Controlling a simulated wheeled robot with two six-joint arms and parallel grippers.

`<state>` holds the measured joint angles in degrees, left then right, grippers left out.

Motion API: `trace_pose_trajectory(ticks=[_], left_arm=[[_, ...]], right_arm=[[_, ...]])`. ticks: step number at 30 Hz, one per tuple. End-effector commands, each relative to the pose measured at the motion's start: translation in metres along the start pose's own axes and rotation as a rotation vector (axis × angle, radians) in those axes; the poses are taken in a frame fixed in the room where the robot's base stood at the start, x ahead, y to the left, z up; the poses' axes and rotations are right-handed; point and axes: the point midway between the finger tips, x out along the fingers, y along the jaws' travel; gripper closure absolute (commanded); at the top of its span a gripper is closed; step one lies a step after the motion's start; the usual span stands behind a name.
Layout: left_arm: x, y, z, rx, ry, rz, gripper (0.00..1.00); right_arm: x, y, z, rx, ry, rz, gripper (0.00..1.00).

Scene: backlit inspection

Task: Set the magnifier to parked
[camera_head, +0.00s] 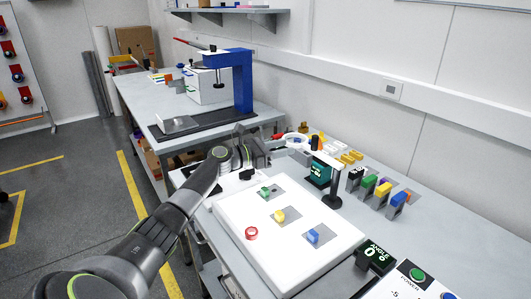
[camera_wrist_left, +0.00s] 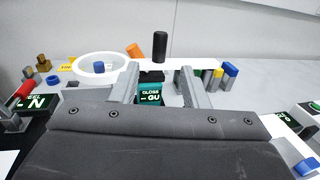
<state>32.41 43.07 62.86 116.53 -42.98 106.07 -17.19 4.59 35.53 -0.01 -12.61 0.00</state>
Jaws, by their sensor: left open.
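The magnifier has a white ring (camera_head: 297,140) on a white arm (camera_head: 328,161), carried by a black post (camera_head: 334,190) at the back of the bench. In the left wrist view the ring (camera_wrist_left: 98,66) lies left of centre. A black upright knob (camera_wrist_left: 159,47) stands on the white arm. My left gripper (camera_head: 268,147) is open and empty, left of the magnifier. In the left wrist view its fingers (camera_wrist_left: 158,76) point towards the arm, with the knob beyond the gap between them. Whether a finger touches the arm cannot be told. My right gripper is not in view.
A white light panel (camera_head: 285,262) with small coloured parts lies in front. A teal gloss meter (camera_head: 318,172) stands under the magnifier arm. Several coloured blocks (camera_head: 383,190) stand to the right. A blue gantry (camera_head: 241,80) is on the far table.

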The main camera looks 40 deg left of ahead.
Motion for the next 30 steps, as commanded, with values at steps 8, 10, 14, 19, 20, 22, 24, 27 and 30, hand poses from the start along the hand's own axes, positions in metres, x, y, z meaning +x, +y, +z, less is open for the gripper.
trace_pose_trajectory(ticks=[8, 10, 14, 19, 20, 22, 24, 27, 30], left_arm=[[-0.044, 0.001, -0.002, 0.001, 0.002, 0.002, 0.59], [-0.049, 0.001, -0.001, 0.002, 0.001, 0.001, 0.59], [-0.052, 0.0, 0.0, -0.001, 0.0, 0.001, 0.59], [-0.052, 0.0, 0.0, -0.001, 0.0, 0.001, 0.59], [-0.052, 0.0, 0.0, 0.0, 0.0, 0.001, 0.59], [-0.052, 0.0, 0.0, 0.0, 0.0, 0.001, 0.59], [-0.052, 0.0, 0.0, 0.0, 0.0, 0.001, 0.59], [-0.052, 0.0, 0.0, 0.0, 0.0, 0.001, 0.59], [-0.052, 0.0, 0.002, 0.0, 0.0, 0.001, 0.59]], right_arm=[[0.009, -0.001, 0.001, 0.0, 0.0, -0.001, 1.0], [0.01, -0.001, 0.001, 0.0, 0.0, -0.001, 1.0], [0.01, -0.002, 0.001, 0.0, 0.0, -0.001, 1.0], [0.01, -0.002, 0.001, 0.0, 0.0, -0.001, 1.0], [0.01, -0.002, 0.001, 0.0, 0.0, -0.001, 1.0], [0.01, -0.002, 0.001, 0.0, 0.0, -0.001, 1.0], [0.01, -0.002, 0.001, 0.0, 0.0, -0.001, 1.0], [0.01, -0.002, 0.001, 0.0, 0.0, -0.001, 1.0], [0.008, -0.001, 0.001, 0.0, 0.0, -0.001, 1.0]])
